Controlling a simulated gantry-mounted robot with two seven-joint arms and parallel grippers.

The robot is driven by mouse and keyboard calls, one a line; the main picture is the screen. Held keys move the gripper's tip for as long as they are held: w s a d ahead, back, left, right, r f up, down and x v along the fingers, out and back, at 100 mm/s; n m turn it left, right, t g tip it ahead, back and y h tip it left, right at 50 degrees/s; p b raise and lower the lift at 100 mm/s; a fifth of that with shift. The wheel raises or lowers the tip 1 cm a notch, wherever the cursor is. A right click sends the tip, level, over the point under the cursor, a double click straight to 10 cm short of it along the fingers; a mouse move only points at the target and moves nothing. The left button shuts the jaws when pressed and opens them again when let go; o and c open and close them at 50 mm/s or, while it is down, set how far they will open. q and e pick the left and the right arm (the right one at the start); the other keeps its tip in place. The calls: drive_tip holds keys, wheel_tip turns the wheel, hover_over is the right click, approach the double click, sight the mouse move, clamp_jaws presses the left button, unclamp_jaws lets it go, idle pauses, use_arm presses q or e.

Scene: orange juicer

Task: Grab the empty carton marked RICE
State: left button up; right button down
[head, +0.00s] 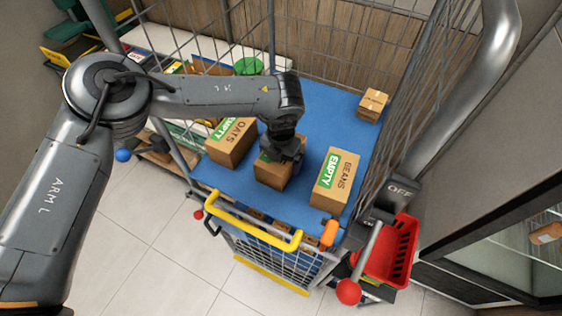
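Three brown cartons stand in a row on the blue shelf (318,107) of a wire cage trolley. The left carton (231,143) reads OATS with a green EMPTY label. The right carton (334,183) reads BEANS with a green EMPTY label. The middle carton (271,174) shows only a bit of green; its name is hidden under my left gripper, so I cannot read RICE. My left gripper (284,153) points down at the top of this middle carton. Its fingers are dark and largely hidden, so I cannot tell whether they grip it. My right gripper is out of view.
A small carton (372,104) sits at the shelf's back right. Wire mesh walls enclose the sides and back. A yellow-handled front gate (262,228) and a red basket (391,252) are at the front. Bare blue shelf lies behind the cartons.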

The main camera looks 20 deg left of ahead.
use_arm(q)
drive_tip(key=c, duration=0.4)
drive_tip(key=shift+r, duration=0.15)
